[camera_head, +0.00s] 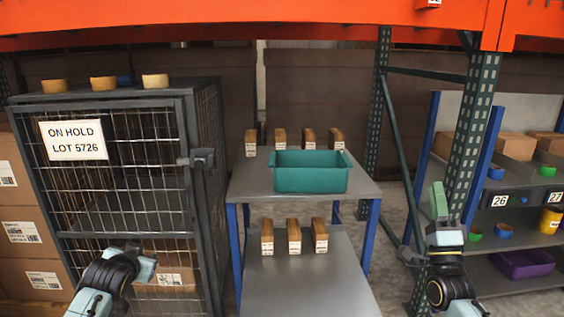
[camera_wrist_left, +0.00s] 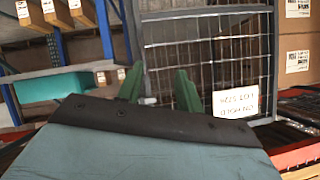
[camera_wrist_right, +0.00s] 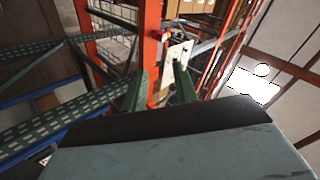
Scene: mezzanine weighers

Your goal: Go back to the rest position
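My left arm comes in at the lower left of the head view, in front of the mesh cage; its fingers are not clear there. In the left wrist view my left gripper (camera_wrist_left: 159,80) has its two green fingers apart with nothing between them. My right gripper (camera_head: 438,190) points upward at the right of the head view, in front of a green rack post. In the right wrist view its green fingers (camera_wrist_right: 159,82) are apart and empty. The teal bin (camera_head: 310,178) stands on the upper deck of the blue-legged table (camera_head: 250,182), away from both grippers.
The mesh cage (camera_head: 120,190) carries an "ON HOLD LOT 5726" sign (camera_head: 73,140). Several brown boxes stand behind the bin and on the lower deck (camera_head: 300,285). A blue-posted shelf (camera_head: 510,218) with small bins is at right. An orange beam (camera_head: 240,22) crosses overhead.

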